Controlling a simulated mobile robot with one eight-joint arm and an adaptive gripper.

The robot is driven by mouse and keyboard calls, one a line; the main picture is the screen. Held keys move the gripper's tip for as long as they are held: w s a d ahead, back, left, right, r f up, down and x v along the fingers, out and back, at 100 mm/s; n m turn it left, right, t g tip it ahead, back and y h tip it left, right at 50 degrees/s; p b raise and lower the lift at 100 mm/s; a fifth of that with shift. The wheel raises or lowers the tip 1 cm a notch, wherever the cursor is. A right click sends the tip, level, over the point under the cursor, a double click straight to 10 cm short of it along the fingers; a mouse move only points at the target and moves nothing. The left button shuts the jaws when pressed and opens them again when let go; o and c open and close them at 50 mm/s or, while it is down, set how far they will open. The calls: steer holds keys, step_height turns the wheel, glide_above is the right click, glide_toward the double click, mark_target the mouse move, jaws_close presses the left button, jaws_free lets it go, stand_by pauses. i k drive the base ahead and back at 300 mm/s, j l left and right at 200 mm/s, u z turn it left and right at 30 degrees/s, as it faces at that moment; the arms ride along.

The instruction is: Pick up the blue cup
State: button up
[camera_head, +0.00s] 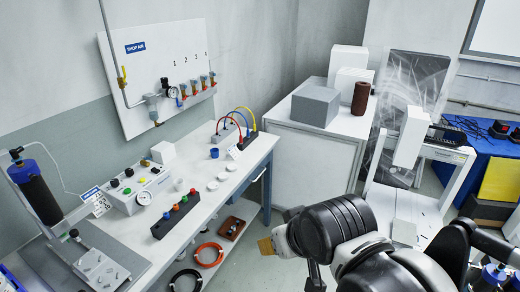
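A small blue cup (214,153) stands on the white bench top, towards its far right end. It is close to the wall side of the bench, near a box with coloured cables. My arm reaches in from the lower right, and its end, where my gripper (268,245) shows only in small part, is over the floor to the right of the bench. My gripper is well apart from the cup. The arm links hide most of the gripper, so its fingers cannot be made out clearly.
Several small white round dishes (222,176) lie near the cup. A white cube (163,152), a button panel (138,190) and a black block with coloured knobs (176,215) share the bench. A grey box (315,105) sits on a white cabinet behind. Floor between bench and cabinet is clear.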

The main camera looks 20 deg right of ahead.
mark_target(215, 154)
steer(key=i+j+z, duration=0.95)
steer(key=j, duration=0.3)
